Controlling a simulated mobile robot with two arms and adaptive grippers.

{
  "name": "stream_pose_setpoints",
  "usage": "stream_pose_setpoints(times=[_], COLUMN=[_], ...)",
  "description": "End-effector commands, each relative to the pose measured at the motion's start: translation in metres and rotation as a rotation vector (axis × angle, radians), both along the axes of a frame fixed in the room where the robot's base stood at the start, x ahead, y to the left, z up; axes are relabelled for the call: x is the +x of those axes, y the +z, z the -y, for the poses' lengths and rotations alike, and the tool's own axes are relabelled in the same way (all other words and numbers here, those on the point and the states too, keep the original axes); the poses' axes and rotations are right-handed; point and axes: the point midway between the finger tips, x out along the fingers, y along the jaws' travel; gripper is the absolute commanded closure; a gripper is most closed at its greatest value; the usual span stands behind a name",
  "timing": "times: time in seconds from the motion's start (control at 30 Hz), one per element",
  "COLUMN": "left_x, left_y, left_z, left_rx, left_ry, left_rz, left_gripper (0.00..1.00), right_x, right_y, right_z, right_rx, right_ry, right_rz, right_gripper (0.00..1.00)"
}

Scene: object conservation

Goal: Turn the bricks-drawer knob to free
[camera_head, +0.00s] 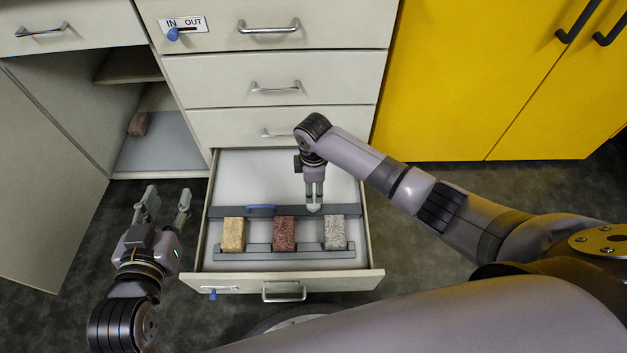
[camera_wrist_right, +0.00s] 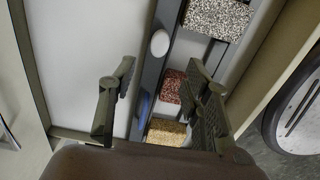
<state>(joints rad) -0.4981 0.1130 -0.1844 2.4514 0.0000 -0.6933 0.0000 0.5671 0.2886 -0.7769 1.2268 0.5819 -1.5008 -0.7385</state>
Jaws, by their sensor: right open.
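The bricks drawer (camera_head: 280,280) is pulled open. Inside, a grey rack bar (camera_head: 236,213) carries a white round knob (camera_head: 314,208) and a blue handle (camera_head: 261,208). A yellow brick (camera_head: 233,235), a red brick (camera_head: 284,234) and a speckled grey brick (camera_head: 335,233) stand in a row against it. My right gripper (camera_head: 314,195) points down, open, close above the white knob. In the right wrist view the white knob (camera_wrist_right: 160,43) lies beyond the open fingertips; contact is not visible. My left gripper (camera_head: 168,192) is open and empty, left of the drawer.
A blue knob (camera_head: 213,294) sits on the drawer front's left end. Closed drawers are above; the top one has a blue knob (camera_head: 174,34) under an IN/OUT label. An open cupboard at left holds a reddish brick (camera_head: 138,124). Yellow cabinets (camera_head: 470,80) stand at right.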

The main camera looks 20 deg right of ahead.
Motion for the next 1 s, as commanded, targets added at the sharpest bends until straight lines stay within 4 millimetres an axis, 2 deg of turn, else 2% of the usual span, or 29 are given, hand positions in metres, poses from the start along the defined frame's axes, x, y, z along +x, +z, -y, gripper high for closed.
stream_pose_setpoints(times=[0.1,0.23,0.8,0.9,1.0], left_x=[0.0,0.0,0.0,0.0,0.0], left_y=[0.0,0.0,0.0,0.0,0.0], left_z=[0.0,0.0,0.0,0.0,0.0], left_rx=[0.0,0.0,0.0,0.0,0.0], left_ry=[0.0,0.0,0.0,0.0,0.0], left_rz=[0.0,0.0,0.0,0.001,0.0], left_gripper=[0.6,0.6,0.6,0.6,0.6], right_x=[0.001,0.001,0.0,-0.004,-0.013], right_y=[0.015,0.022,0.024,0.021,0.019], right_z=[0.0,0.0,-0.001,-0.01,-0.033], right_rx=[0.0,0.0,0.002,0.027,0.094], right_ry=[0.0,-0.001,-0.001,-0.008,-0.04], right_rz=[0.002,0.001,0.001,0.02,0.076], right_gripper=[0.56,0.56,0.56,0.56,0.56])
